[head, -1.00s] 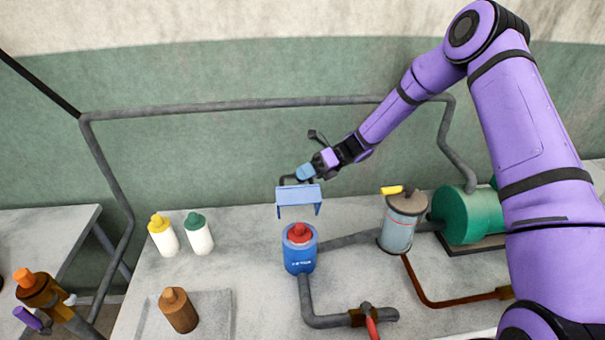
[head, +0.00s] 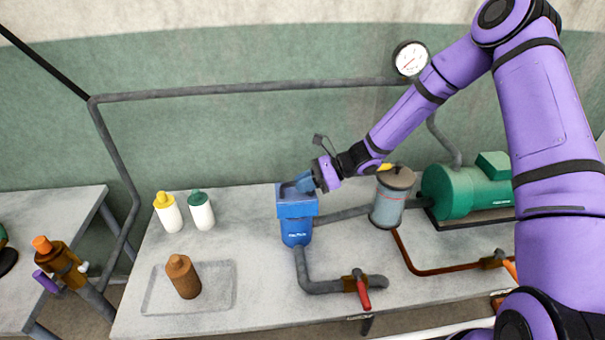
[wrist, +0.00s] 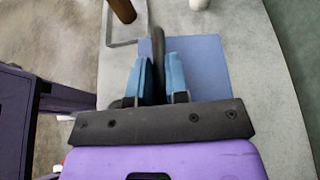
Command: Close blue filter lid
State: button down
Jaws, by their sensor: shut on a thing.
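The blue filter (head: 296,238) stands on the table at the middle of the head view. Its blue lid (head: 297,208) sits down over the top, level as far as I can see, and hides the red cap. The lid's flat top also shows in the wrist view (wrist: 208,62). My gripper (head: 303,183) is at the lid's top from the right. In the wrist view its blue fingers (wrist: 160,68) are shut on the lid's dark handle (wrist: 158,42). Whether the lid is fully seated is hard to tell.
A grey canister (head: 388,205) and green motor (head: 455,190) stand right of the filter. Yellow-capped (head: 168,214) and green-capped (head: 201,212) bottles and a brown bottle (head: 184,278) stand left. A red-handled valve (head: 362,290) is in front.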

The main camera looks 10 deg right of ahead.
aim_at(291, 200)
jog(key=shift+s+f, duration=0.9)
jog(key=shift+f, duration=0.15)
jog(key=shift+s+d+f, duration=0.1)
jog(key=shift+s+f, duration=0.05)
jog(key=c, duration=1.2)
grip_release()
jog(key=shift+o, duration=0.4)
jog(key=shift+d+r, duration=0.3)
jog(key=shift+d, duration=0.05)
jog(key=v, duration=1)
